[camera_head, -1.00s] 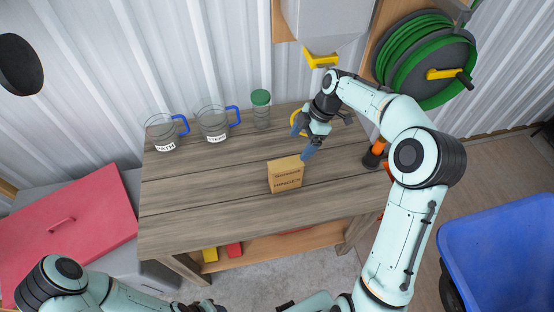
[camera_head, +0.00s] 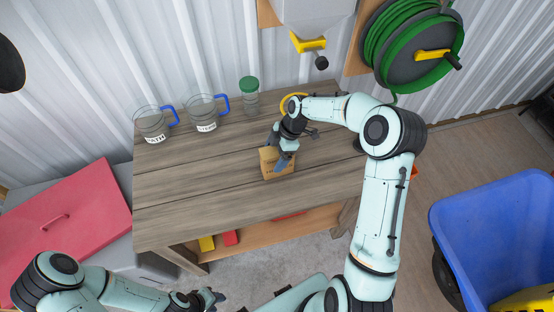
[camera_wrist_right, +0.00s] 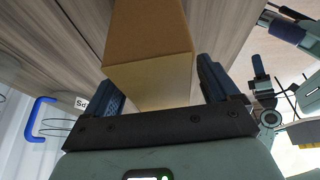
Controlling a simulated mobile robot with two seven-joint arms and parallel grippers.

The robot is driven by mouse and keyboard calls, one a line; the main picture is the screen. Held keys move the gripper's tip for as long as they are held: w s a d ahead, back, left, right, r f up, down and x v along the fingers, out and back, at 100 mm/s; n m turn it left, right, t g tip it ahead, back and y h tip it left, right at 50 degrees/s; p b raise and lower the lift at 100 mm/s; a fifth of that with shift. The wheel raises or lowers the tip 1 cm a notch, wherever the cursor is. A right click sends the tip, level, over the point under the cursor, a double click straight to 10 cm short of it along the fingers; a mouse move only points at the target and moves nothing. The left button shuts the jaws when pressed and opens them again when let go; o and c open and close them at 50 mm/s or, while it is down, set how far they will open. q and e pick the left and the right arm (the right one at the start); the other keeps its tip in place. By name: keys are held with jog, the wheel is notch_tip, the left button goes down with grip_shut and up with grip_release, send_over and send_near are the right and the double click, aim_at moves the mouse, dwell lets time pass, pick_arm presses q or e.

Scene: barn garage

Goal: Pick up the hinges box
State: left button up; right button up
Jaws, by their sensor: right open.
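A small tan cardboard box (camera_head: 270,168) stands on the wooden workbench (camera_head: 190,205), partly hidden by my right gripper (camera_head: 279,155); its print is too small to read. In the right wrist view the box (camera_wrist_right: 150,40) lies ahead of and between the two blue fingers of my right gripper (camera_wrist_right: 161,78). The fingers are open, with a gap visible at the right finger. My left gripper (camera_head: 210,299) is low in the head view, off the bench's front, and its jaw state is unclear.
Two clear mugs with blue handles (camera_head: 152,123) (camera_head: 207,112) and a green-lidded jar (camera_head: 249,97) stand along the back of the bench. A yellow round item (camera_head: 290,101) is behind my right wrist. The bench's left and front are clear. A blue bin (camera_head: 490,235) stands at right.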

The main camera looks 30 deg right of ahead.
jog(key=shift+f, duration=0.4)
dwell(0.5)
jog(key=c, duration=1)
